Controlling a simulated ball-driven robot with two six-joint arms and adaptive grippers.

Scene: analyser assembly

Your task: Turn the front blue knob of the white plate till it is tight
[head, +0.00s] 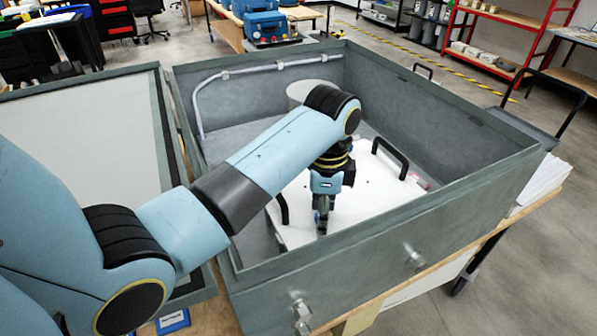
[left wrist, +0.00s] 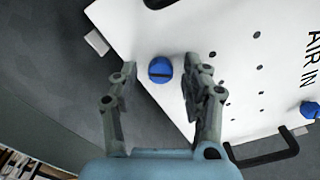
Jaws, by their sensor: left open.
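The white plate (head: 356,195) lies inside the grey open box, with black handles on it. In the left wrist view the plate (left wrist: 225,45) fills the upper right and shows the letters "AIR IN". A blue knob (left wrist: 160,69) with a slot sits at the plate's edge, between the two fingers of my left gripper (left wrist: 158,85), and the fingers appear apart from it. A second blue knob (left wrist: 310,109) shows at the right edge. In the head view my left gripper (head: 322,222) points down over the plate's front part and hides the knob there. My right gripper is in neither view.
Grey box walls (head: 400,240) surround the plate on all sides. A white cylinder (head: 312,92) and a pale hose (head: 240,72) are at the box's back. A black plate handle (left wrist: 265,150) is close to the gripper. The box's lid (head: 80,150) lies open at left.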

